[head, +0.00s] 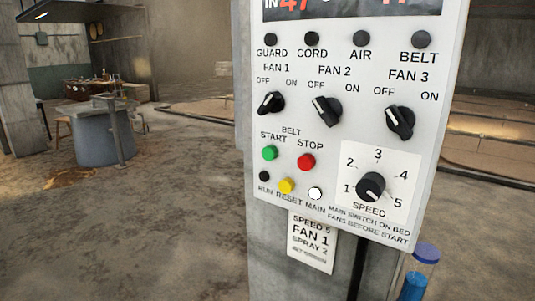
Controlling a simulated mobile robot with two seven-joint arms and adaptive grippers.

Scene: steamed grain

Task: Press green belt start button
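The green belt start button (270,153) is on the white control panel (262,85), under the label START and left of the red stop button (306,162). Nothing covers it. The panel faces me and is mounted on a grey post. Neither of my grippers shows in the head view.
Dark fan knobs (327,111) sit above the buttons, and a speed knob (370,187) is at lower right. A yellow button (287,186) is below the green one. A blue-capped cylinder (421,274) stands at lower right. The floor left of the panel is clear.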

